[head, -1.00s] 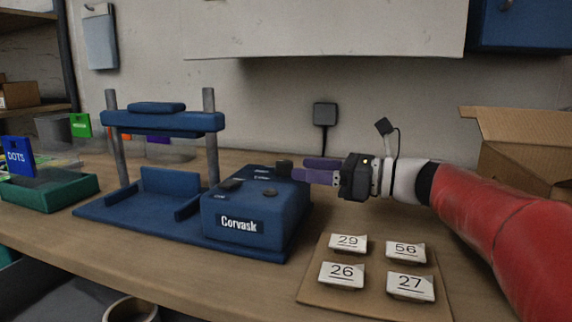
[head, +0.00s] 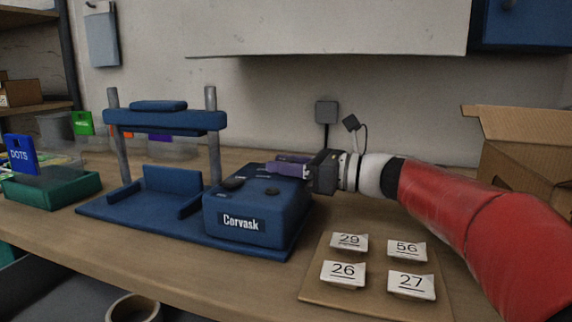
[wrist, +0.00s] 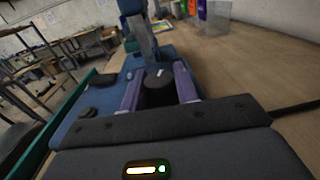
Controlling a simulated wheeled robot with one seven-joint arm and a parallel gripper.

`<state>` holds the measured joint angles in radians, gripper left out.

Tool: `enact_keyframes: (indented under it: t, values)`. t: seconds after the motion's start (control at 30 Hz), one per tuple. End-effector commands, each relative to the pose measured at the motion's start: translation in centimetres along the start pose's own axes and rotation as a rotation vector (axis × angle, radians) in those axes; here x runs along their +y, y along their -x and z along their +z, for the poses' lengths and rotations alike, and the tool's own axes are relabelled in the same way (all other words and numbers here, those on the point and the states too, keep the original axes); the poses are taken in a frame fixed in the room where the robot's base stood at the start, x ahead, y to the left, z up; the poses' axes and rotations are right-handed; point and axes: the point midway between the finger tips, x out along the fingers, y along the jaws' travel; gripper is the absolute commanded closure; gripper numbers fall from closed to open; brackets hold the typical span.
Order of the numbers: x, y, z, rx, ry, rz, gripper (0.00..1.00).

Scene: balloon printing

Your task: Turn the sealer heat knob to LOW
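The blue Corvask sealer (head: 255,215) stands on the bench, with several dark controls on the top of its control box. In the wrist view a round black knob (wrist: 159,88) with a pale pointer mark stands between the two purple fingers of my gripper (wrist: 160,92). The fingers are spread, one on each side of it; I cannot tell whether they touch it. In the head view my gripper (head: 284,164) reaches in from the right over the back of the box, and its fingers hide that knob. The small labels are not readable.
Another dark knob (head: 232,184) and a small dark button (head: 272,191) sit nearby on the box. The sealer's upright posts and press bar (head: 165,120) stand to the left. A board with number cards (head: 380,299) lies in front right. An open cardboard box (head: 520,150) stands at right.

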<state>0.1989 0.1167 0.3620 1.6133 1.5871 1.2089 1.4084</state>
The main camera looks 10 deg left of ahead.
Motion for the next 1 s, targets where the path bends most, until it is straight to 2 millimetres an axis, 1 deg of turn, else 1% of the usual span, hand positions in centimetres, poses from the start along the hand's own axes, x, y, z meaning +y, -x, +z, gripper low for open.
enact_keyframes:
  t: [0.17, 0.3, 0.5, 0.87, 0.9, 1.0]
  values:
    - [-0.08, -0.01, 0.2, 0.001, -0.002, 0.015, 0.93]
    - [-0.18, -0.04, 0.57, 0.002, -0.005, 0.101, 0.93]
    - [-0.08, -0.06, -0.01, -0.001, -0.001, 0.242, 0.92]
    - [0.01, 0.0, 0.01, -0.001, 0.0, 0.265, 0.93]
    - [0.01, 0.0, 0.01, -0.001, 0.0, 0.265, 0.65]
    - [0.01, 0.0, 0.01, -0.001, 0.0, 0.264, 0.51]
